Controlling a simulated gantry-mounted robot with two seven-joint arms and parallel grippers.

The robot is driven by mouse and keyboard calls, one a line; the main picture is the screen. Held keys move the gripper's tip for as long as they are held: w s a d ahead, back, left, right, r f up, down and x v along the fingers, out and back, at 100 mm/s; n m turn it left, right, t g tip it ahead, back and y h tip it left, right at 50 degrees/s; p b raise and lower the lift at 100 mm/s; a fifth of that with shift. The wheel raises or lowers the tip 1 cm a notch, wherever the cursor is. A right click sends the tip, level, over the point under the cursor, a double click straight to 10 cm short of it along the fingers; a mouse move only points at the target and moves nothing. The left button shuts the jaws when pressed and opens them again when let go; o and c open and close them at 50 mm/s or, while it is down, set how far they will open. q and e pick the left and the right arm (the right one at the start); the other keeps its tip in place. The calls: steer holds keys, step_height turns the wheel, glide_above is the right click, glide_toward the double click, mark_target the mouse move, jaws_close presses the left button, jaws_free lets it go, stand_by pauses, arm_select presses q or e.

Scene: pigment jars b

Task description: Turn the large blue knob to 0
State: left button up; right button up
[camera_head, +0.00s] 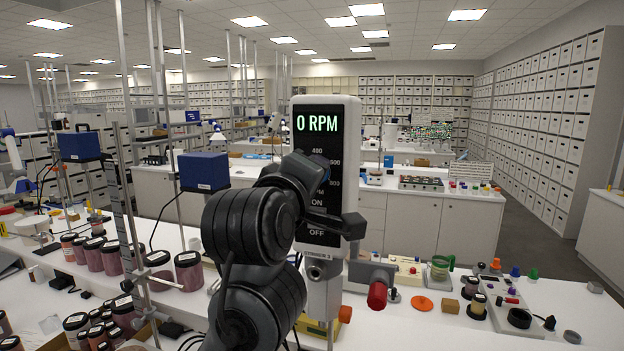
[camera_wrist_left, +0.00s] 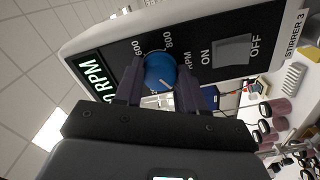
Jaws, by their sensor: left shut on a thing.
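The large blue knob (camera_wrist_left: 160,71) sits on the black front panel of a white stirrer housing (camera_head: 350,150). It has a short pale mark on its lower part in the left wrist view, with 600 and 800 printed near it. My left gripper (camera_wrist_left: 159,90) has one finger on each side of the knob and is shut on it. In the head view my left gripper (camera_head: 325,205) and arm cover the knob. The green display (camera_head: 317,123) reads 0 RPM. My right gripper is not in view.
A grey ON/OFF rocker switch (camera_wrist_left: 233,50) sits beside the knob. Metal stands, a blue box (camera_head: 203,170) and several dark-lidded jars (camera_head: 189,270) are on the left. The white bench on the right holds small bottles and an orange disc (camera_head: 422,303).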

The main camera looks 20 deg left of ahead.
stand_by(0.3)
arm_select(q)
steer(key=o, duration=1.1)
steer(key=shift+c, duration=0.2)
steer(key=s+b, duration=0.3)
steer(key=s, duration=0.8)
steer(key=shift+d+b, duration=0.3)
steer(key=shift+b, duration=0.05)
